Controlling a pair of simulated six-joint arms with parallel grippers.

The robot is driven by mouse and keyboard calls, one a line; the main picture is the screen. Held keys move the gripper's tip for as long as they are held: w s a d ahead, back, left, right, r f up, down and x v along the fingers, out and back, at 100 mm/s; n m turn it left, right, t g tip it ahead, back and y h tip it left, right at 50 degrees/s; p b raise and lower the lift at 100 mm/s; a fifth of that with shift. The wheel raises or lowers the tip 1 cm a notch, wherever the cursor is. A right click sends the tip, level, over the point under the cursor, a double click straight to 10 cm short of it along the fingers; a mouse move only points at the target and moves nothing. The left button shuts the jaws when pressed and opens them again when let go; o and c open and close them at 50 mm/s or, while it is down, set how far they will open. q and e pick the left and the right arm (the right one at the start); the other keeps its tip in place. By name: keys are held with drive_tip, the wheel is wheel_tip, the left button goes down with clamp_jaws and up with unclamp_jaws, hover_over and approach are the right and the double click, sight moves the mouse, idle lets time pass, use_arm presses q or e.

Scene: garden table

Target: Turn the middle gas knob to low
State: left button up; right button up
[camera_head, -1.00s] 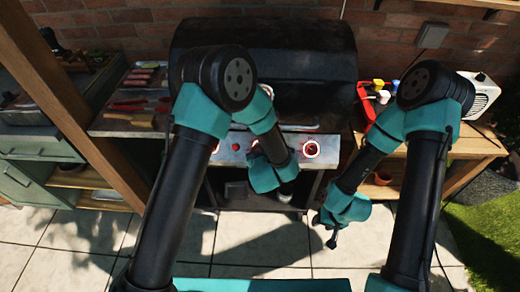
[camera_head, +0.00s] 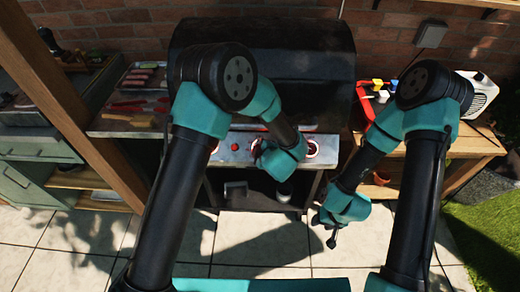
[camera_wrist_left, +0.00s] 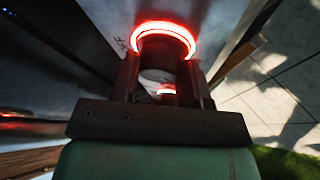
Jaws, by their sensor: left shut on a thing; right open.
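The grill's front panel (camera_head: 236,158) carries red-ringed knobs. The left knob (camera_head: 214,146) and the right knob (camera_head: 311,149) show in the head view. The middle knob (camera_head: 256,146) is mostly hidden behind my left wrist. In the left wrist view, my left gripper (camera_wrist_left: 163,68) has its fingers on either side of a knob with a glowing red ring (camera_wrist_left: 165,28), and it is shut on it. The knob's pointer and setting cannot be made out. My right gripper (camera_head: 331,241) is open and empty, above the paving in front of the grill's right side.
The dark grill lid (camera_head: 300,75) is closed behind the panel. A side shelf (camera_head: 122,128) with tools and food is on the left. A wooden table (camera_head: 465,145) with a red caddy (camera_head: 366,112) and a white box (camera_head: 480,92) is on the right. The paving in front is clear.

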use_arm(q)
drive_tip(key=shift+w+d+r+n, duration=0.1)
drive_tip(key=shift+w+r+n, duration=0.1)
drive_tip(key=shift+n, duration=0.3)
drive_tip(key=o, duration=0.9)
drive_tip(key=shift+s+f, duration=0.1)
drive_tip(key=v, duration=1.7)
drive_tip(key=shift+d+r, duration=0.1)
drive_tip(key=shift+r, duration=0.2)
